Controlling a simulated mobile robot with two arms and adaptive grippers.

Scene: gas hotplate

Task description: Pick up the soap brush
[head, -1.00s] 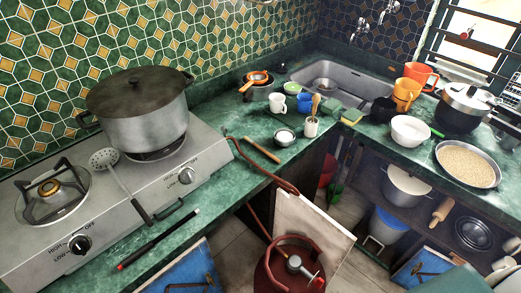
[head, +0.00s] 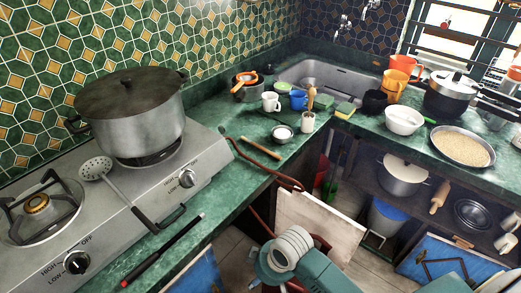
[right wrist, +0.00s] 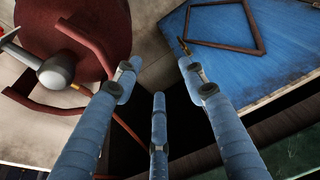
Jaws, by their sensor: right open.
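My left gripper is not in view.
A large pot (head: 130,115) stands on the stove. A red gas cylinder (right wrist: 75,25) is below my right gripper.

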